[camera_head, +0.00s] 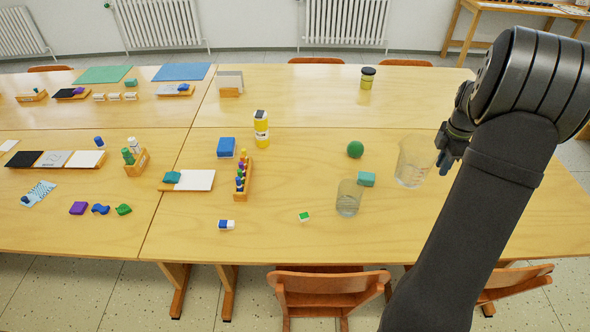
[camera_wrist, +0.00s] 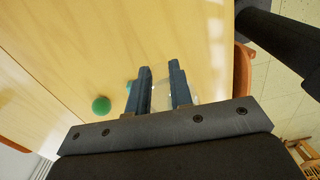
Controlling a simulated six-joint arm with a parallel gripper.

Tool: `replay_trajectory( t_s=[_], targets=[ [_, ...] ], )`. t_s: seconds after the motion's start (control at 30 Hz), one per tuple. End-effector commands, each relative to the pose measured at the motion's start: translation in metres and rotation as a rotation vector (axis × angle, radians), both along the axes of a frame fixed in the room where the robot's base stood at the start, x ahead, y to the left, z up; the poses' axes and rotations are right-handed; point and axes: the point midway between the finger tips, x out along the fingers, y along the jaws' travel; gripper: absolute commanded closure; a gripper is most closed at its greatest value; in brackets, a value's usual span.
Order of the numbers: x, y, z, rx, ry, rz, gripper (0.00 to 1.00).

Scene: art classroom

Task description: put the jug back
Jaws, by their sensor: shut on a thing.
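The clear glass jug (camera_head: 411,165) is at the right of the table, upright or nearly so. I cannot tell whether its base touches the tabletop. My gripper (camera_head: 446,158) is at the jug's right side, shut on it. In the wrist view, my two blue fingers (camera_wrist: 159,80) stand a little apart, with part of the clear jug (camera_wrist: 162,99) faintly visible between and below them. The gripper's body hides much of the jug there.
A yellow jar (camera_head: 367,79) is farther back. The table (camera_head: 310,105) is clear between them and the jar. Chairs (camera_head: 328,287) line the front edge.

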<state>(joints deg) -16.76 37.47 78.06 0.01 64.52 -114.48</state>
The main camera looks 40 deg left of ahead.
Motion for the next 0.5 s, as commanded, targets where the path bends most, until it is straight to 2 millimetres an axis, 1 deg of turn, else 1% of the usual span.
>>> replay_trajectory(
  t_s=[0.03,0.27,0.37,0.5],
  targets=[
    [0.000,0.002,0.006,0.001,-0.002,-0.004,1.00],
    [-0.006,0.020,0.004,0.001,-0.001,-0.092,1.00],
    [-0.009,0.031,0.004,0.001,-0.001,-0.144,1.00],
    [-0.016,0.051,0.004,0.000,-0.001,-0.241,1.00]
  ],
)
